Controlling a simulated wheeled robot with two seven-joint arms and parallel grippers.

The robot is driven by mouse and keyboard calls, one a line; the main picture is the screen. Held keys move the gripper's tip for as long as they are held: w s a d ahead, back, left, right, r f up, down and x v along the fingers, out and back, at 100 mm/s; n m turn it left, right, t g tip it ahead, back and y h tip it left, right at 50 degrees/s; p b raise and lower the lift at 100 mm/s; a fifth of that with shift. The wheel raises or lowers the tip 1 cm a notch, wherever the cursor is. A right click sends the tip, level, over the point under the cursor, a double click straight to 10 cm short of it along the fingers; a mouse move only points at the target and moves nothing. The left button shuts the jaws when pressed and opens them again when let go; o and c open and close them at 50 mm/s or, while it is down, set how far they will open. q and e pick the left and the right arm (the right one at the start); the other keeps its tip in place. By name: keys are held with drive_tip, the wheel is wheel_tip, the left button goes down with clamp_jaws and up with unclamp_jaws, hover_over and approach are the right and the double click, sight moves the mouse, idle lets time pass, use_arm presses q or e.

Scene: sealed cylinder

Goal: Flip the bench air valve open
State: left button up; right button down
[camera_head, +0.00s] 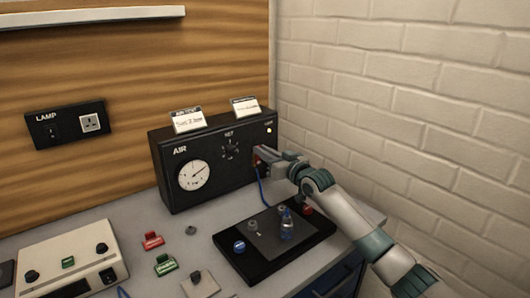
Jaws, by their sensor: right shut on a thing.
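The black air box (215,172) stands on the bench against the wooden panel, with a round gauge on its left and a small knob at its top middle. My right gripper (262,157) is at the right end of the box's front and is shut on a small part there, which I take to be the air valve. A bit of red-orange shows by the fingertips; the rest of the valve is hidden, so its position cannot be told. A blue hose (263,190) hangs just below the gripper. My left gripper is not in view.
A black tray (240,262) with a clear cylinder (286,224) and a few small parts lies in front of the box. Red (152,240) and green (165,265) labelled blocks and a cream control box (70,262) stand left. A white brick wall is close on the right.

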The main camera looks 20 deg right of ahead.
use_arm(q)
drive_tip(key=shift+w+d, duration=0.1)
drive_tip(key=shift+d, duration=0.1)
use_arm(e)
drive_tip(key=shift+s+a+n, duration=0.1)
drive_tip(key=shift+a+n, duration=0.15)
drive_tip(key=shift+n, duration=0.45)
drive_tip(key=c, duration=1.8)
unclamp_jaws()
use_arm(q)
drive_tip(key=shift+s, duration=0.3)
use_arm(e)
drive_tip(key=shift+s, duration=0.1)
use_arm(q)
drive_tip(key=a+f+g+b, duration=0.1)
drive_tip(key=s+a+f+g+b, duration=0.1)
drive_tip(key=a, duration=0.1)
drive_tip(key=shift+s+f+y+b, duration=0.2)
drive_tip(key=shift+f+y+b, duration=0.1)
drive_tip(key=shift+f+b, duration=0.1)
use_arm(e)
drive_tip(key=v, duration=1.7)
drive_tip(key=shift+r, duration=0.1)
